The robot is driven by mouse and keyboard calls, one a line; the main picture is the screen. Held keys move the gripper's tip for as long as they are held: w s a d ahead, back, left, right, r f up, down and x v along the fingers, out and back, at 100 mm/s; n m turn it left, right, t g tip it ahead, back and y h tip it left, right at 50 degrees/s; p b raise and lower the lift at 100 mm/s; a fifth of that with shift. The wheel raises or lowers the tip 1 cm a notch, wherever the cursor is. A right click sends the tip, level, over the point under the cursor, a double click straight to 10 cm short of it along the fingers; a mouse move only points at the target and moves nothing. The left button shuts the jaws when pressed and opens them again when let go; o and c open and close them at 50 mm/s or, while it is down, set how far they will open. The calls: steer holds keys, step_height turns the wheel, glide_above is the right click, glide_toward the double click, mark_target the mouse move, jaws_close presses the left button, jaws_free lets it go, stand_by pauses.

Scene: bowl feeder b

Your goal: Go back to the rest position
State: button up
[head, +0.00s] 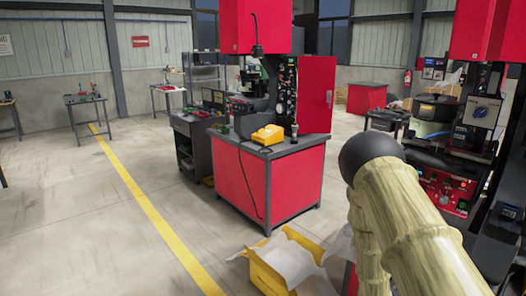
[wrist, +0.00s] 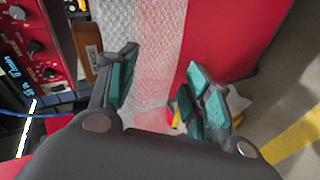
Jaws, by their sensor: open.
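My gripper (wrist: 158,72) shows in the wrist view with its two teal-padded fingers apart and nothing between them. Beyond the fingers are a translucent bubble-wrap sheet (wrist: 155,25) and a red panel (wrist: 225,40). I cannot tell how far the fingers are from the sheet. In the head view my arm, in a tan sleeve, reaches up from the lower right; the gripper itself is not visible there. The task names no object.
A control panel (wrist: 28,45) with knobs is close at the left in the wrist view. A yellow bin (head: 266,277) with crumpled wrap stands on the floor by my arm. A red machine cabinet (head: 238,185) stands ahead.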

steer(key=s+a+f+m+g+y, duration=0.1)
steer(key=s+a+f, duration=0.25)
steer(key=s, duration=0.25)
steer(key=s+a+f+m+g+y, duration=0.1)
steer(key=s+a+f+y, duration=0.1)
steer(key=s+f, duration=0.35)
steer(key=s+a+f+m+g+y, duration=0.1)
steer(key=s+a, duration=0.4)
steer(key=s, duration=0.6)
steer(key=s+a+f+m+g+y, duration=0.2)
steer(key=s+a+f+g, duration=0.1)
steer(key=s, duration=0.8)
steer(key=s+a+f+m+g+y, duration=0.2)
steer(key=s+a, duration=0.5)
steer(key=s, duration=0.4)
steer(key=shift+s+a+g+y, duration=0.3)
steer(key=shift+a+g, duration=0.1)
steer(key=shift+g, duration=0.3)
